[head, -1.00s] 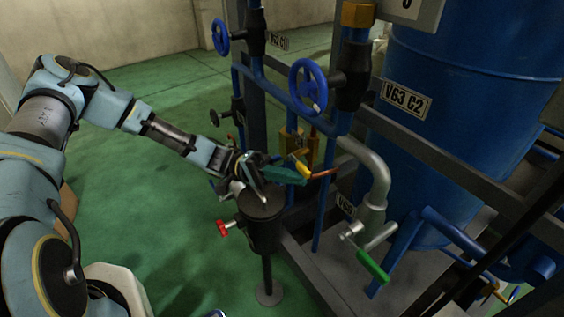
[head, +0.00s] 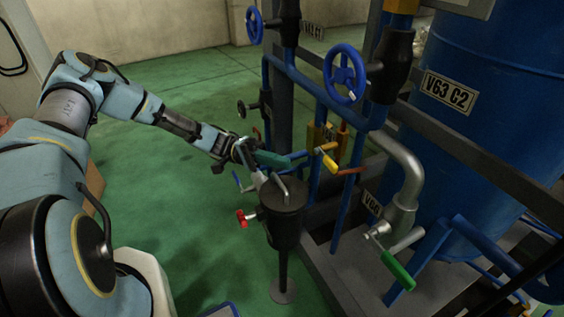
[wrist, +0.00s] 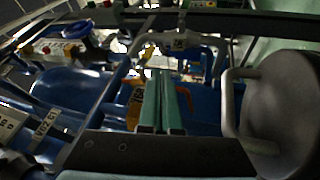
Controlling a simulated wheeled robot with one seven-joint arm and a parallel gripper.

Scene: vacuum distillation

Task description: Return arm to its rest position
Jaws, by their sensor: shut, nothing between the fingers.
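My gripper (head: 280,160) is at the end of my outstretched blue-grey arm, in the middle of the head view. Its teal fingers are shut with nothing between them. In the head view they appear just above and behind the black cylindrical pot (head: 285,225) with a bent metal handle on its lid. In the wrist view the closed fingers (wrist: 163,100) point toward the blue pipework. The pot's round lid (wrist: 285,105) and its handle fill the right side of that view. Whether the fingers touch anything cannot be told.
A yellow-handled valve (head: 328,162) is just right of my gripper. A red-handled valve (head: 242,219) is on the pot's left. Blue handwheels (head: 345,73), a green lever (head: 398,270) and the large blue tank (head: 490,110) are to the right. The green floor (head: 180,210) on the left is largely clear.

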